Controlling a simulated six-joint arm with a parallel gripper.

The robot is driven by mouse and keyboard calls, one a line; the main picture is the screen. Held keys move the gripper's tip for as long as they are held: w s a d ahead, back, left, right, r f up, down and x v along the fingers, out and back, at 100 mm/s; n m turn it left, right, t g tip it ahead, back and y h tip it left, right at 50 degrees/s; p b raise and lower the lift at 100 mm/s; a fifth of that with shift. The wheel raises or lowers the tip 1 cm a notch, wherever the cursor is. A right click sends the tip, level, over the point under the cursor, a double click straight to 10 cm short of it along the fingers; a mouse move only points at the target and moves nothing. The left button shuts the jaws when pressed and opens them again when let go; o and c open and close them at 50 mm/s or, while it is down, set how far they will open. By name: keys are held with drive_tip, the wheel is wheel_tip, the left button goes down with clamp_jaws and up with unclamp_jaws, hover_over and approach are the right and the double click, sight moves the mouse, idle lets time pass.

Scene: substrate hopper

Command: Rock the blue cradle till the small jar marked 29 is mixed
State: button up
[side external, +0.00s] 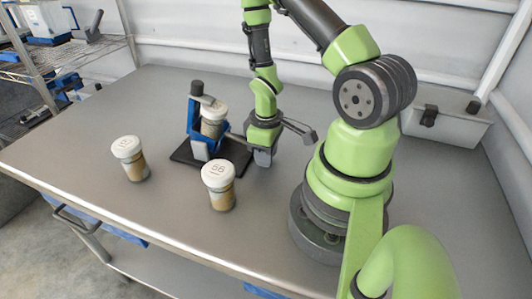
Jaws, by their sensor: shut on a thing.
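The blue cradle (197,148) stands on a dark base plate (230,160) near the middle of the table. A small jar (213,118) with a white lid and tan contents sits in it, tilted; its number is too small to read. A dark knob (197,88) tops the cradle's upright.
Two other white-lidded jars stand on the grey table (90,155): one (130,158) left of the cradle, one (219,187) in front of it, its lid number perhaps 56 or 86. A grey bin (447,115) is at the back right. The table's left side is clear.

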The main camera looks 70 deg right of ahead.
drive_tip(key=shift+r, duration=2.4)
drive_tip(key=o, duration=0.5)
wheel_tip(320, 180, up, 7)
